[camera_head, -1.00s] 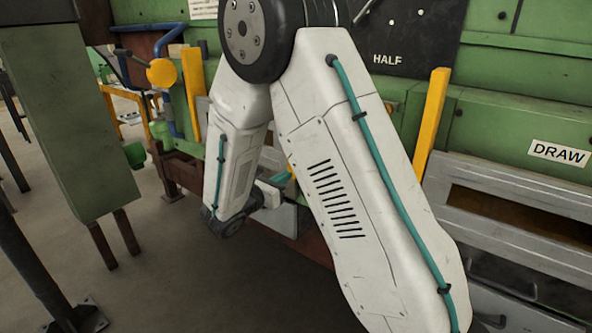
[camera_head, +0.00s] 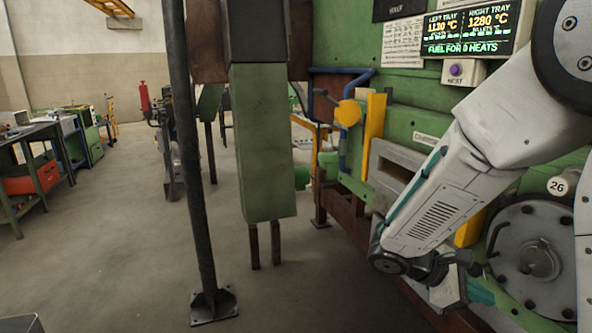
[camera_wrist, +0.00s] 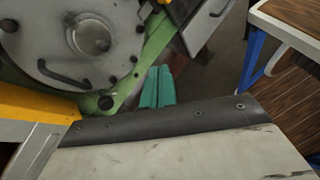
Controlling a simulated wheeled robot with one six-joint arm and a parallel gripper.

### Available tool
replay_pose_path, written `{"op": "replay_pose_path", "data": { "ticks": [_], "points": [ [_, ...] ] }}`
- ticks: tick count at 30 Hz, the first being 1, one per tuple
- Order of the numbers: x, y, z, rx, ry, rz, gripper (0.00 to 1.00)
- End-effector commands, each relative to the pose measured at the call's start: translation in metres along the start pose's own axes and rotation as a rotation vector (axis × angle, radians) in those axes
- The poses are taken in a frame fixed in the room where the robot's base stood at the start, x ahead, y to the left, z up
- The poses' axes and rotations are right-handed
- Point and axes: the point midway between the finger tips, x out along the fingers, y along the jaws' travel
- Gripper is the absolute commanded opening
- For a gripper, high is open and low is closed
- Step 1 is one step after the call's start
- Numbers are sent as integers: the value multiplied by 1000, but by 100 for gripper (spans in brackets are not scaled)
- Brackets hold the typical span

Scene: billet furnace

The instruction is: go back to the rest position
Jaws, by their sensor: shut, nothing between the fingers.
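My gripper's teal fingers show in the wrist view (camera_wrist: 157,88), pressed side by side with nothing between them. In the head view my gripper (camera_head: 480,292) hangs low at the right, at the end of my folded white arm. It is in front of the green furnace (camera_head: 420,95), near the lower left of a round grey bolted door (camera_head: 535,258). The same kind of round grey door (camera_wrist: 90,38) fills the upper left of the wrist view. The fingers look apart from it, and I see no contact.
A dark post (camera_head: 188,150) and a green column (camera_head: 265,150) stand left of the furnace. A workbench (camera_head: 38,165) is at far left. Open grey floor lies between. In the wrist view a pale surface with a dark edge (camera_wrist: 170,122) is close below, and a wooden-topped table (camera_wrist: 295,18) is at right.

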Motion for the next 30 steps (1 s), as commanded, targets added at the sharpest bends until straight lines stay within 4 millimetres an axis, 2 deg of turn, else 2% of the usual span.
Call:
{"op": "replay_pose_path", "data": {
  "ticks": [1, 6, 9, 15, 22, 30],
  "points": [
    [-2, -14, 13, 71, 49, -66, 0],
    [-17, -65, 41, 316, 224, -315, 0],
    [-31, -90, 54, 450, 330, -448, 0],
    [-62, -128, 77, 685, 544, -675, 0],
    [-93, -155, 104, 875, 775, -831, 0],
    [-97, -160, 130, 969, 883, -816, 0]
  ]
}}
